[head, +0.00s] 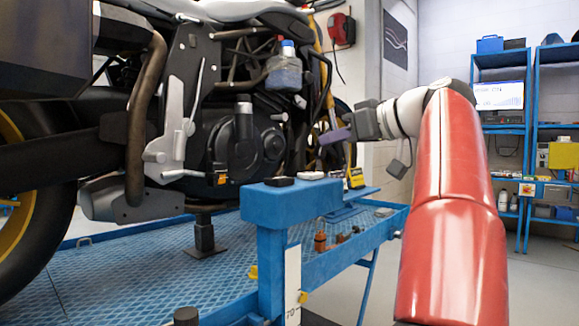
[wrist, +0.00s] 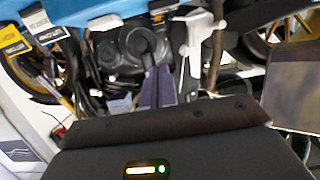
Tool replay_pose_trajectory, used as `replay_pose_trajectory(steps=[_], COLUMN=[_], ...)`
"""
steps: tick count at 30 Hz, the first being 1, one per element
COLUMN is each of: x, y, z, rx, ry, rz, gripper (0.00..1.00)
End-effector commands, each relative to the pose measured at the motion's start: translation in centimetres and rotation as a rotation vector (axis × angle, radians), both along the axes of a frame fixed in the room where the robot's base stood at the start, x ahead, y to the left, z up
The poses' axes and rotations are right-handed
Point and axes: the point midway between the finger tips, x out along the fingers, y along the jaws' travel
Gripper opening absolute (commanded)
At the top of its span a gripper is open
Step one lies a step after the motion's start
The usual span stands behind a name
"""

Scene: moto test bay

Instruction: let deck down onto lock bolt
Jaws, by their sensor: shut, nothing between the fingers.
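The deck (head: 150,268) is a blue checkered plate with a raised blue rim, and it carries a motorcycle on a black stand. A blue post with a white scale (head: 293,285) reading 70 stands at its near edge. Small yellow parts (head: 252,273) sit beside the post, one near the 70 mark. I cannot tell which part is the lock bolt. My gripper (head: 328,136) is shut and empty, raised beside the motorcycle's engine and above the deck. Its purple-grey fingers (wrist: 158,84) lie together in the wrist view, which is upside down.
The motorcycle (head: 240,140) fills the left. A blue shelf-top (head: 290,200) on the post holds small items. An orange bottle (head: 320,240) and small parts lie in the deck's side tray. Blue shelving (head: 530,100) stands at the back right. Floor shows at the right.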

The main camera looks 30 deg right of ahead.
Motion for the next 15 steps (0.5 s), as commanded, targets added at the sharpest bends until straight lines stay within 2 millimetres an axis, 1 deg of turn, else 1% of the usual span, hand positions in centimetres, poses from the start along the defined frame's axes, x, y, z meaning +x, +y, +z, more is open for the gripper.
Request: replay_pose_trajectory(steps=[10, 13, 15], x=[0.2, 0.9, 1.8], y=[0.1, 0.4, 0.8], z=[0.0, -0.3, -0.5], rx=[0.0, 0.002, 0.002], ry=[0.0, 0.0, 0.001], rz=[0.001, 0.004, 0.005], gripper=[0.0, 0.0, 0.0])
